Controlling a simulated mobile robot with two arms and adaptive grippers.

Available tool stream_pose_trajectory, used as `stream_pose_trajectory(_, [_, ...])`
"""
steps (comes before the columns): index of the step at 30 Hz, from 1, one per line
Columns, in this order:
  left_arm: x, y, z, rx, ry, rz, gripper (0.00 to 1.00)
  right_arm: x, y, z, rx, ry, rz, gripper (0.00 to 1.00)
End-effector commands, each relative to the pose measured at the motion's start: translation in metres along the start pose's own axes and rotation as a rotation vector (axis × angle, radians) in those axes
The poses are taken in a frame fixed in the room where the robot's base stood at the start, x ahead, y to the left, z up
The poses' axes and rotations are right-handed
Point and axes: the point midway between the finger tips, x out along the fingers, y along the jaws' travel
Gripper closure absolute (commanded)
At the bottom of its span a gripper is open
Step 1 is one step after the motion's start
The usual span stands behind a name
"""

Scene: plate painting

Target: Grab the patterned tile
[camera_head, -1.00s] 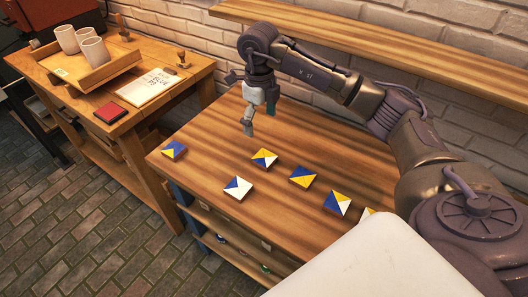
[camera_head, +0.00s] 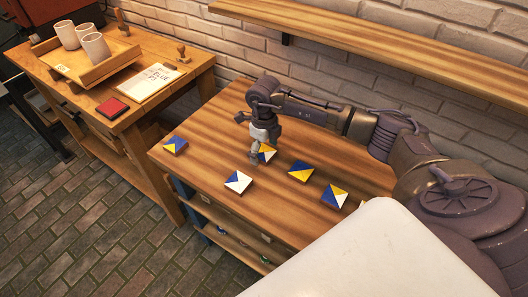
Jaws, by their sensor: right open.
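Several small square tiles with triangle patterns in blue, yellow and white lie on the wooden table (camera_head: 200,140). One patterned tile (camera_head: 174,145) is at the left end. Another tile (camera_head: 238,181), blue, yellow and white, is near the front edge. A third tile (camera_head: 268,152) is partly hidden behind my right gripper (camera_head: 256,158). Two more tiles lie to the right, one blue and yellow (camera_head: 301,171) and one with white (camera_head: 335,196). My right gripper is open, pointing down beside the partly hidden tile. Contact with it cannot be told. My left gripper is not in view.
A side table (camera_head: 190,82) at the left holds a wooden tray (camera_head: 75,72) with white cups, a paper card (camera_head: 150,83), a red pad (camera_head: 113,107) and stamps. A wall shelf (camera_head: 400,48) runs above the table. The table's back left is clear.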

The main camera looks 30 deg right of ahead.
Motion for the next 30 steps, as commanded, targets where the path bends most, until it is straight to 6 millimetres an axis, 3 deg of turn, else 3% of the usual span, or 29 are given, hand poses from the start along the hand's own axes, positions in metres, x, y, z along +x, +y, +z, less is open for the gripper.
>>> stream_pose_trajectory(6, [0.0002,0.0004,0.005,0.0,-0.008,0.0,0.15,0.0008,0.0,0.0004,-0.001,-0.001,0.0,0.1])
stream_pose_trajectory(18, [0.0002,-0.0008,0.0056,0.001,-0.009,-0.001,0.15,0.0003,-0.0002,0.0005,0.0,-0.001,0.0,0.77])
stream_pose_trajectory(30, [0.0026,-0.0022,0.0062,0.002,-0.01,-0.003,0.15,-0.0077,-0.001,0.0013,0.001,-0.005,-0.002,0.79])
